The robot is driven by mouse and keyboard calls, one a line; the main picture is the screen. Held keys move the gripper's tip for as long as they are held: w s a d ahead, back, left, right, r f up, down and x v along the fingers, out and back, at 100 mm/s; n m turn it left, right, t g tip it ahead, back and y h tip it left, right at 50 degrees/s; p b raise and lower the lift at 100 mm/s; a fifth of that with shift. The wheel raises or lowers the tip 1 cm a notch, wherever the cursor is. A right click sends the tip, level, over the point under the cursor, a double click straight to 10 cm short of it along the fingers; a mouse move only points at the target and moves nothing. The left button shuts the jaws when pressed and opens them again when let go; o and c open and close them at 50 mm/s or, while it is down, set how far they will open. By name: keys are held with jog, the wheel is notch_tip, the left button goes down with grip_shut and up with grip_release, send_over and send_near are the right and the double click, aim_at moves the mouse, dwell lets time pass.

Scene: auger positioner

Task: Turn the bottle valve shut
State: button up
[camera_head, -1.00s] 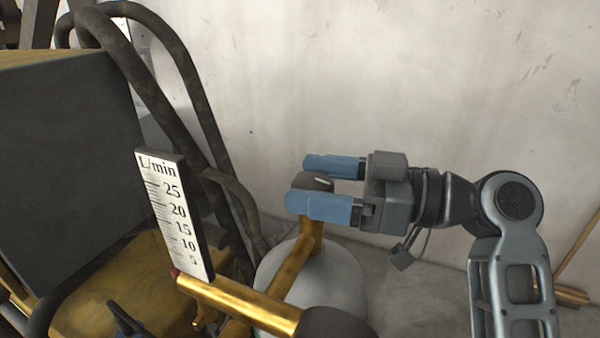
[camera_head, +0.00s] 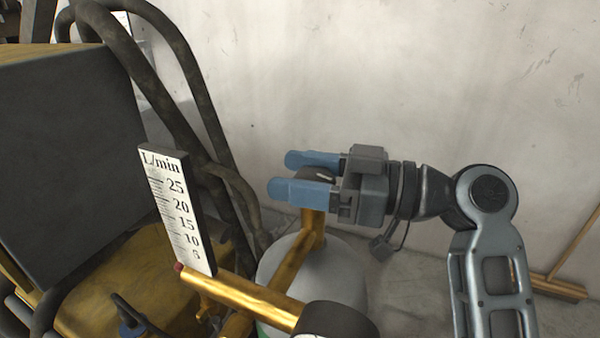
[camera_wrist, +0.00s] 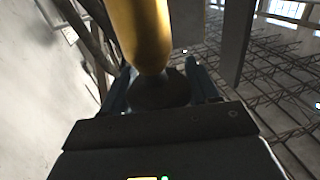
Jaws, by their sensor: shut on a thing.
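The bottle (camera_head: 318,268) is a grey-white cylinder with a rounded top, standing low in the middle of the head view. A brass stem (camera_head: 296,258) rises from it to a dark round valve knob (camera_head: 318,173). The knob is largely hidden by my gripper (camera_head: 308,174), whose blue fingers lie on either side of it. My gripper is shut on the knob. In the wrist view the dark knob (camera_wrist: 160,92) sits between the fingers, with the brass stem (camera_wrist: 140,30) running up from it.
A flow gauge marked L/min (camera_head: 180,210) stands left of the bottle, beside a brass tube (camera_head: 240,297) ending in a dark round cap (camera_head: 335,322). Dark hoses (camera_head: 165,105) and a dark panel (camera_head: 70,150) fill the left. A pale wall (camera_head: 400,80) is behind.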

jog(key=shift+c, duration=0.5)
jog(key=shift+f+m+t, duration=0.1)
jog(key=shift+m+t, duration=0.2)
jog(key=shift+t, duration=0.2)
jog(key=shift+m+t+h+b, duration=0.35)
jog(key=shift+m+t, duration=0.35)
jog(key=shift+t, duration=0.3)
jog(key=m+t+h, duration=0.2)
jog(key=t, duration=0.1)
jog(key=shift+w+d+p, duration=0.1)
jog(key=shift+w+p, duration=0.1)
jog(key=shift+p, duration=0.15)
jog(key=m+t+h+p, duration=0.1)
jog(key=m+t+h, duration=0.1)
jog(key=m+t+h+p, duration=0.1)
jog(key=t, duration=0.1)
jog(key=shift+w+d+r+p, duration=0.15)
jog(key=shift+w+r+p, duration=0.1)
jog(key=shift+p, duration=0.1)
jog(key=shift+d+f+m+t+h+p, duration=0.1)
jog(key=shift+m+t+h+p, duration=0.65)
jog(key=shift+m+p, duration=0.2)
jog(key=shift+w+f+h, duration=0.1)
jog(key=shift+h, duration=0.2)
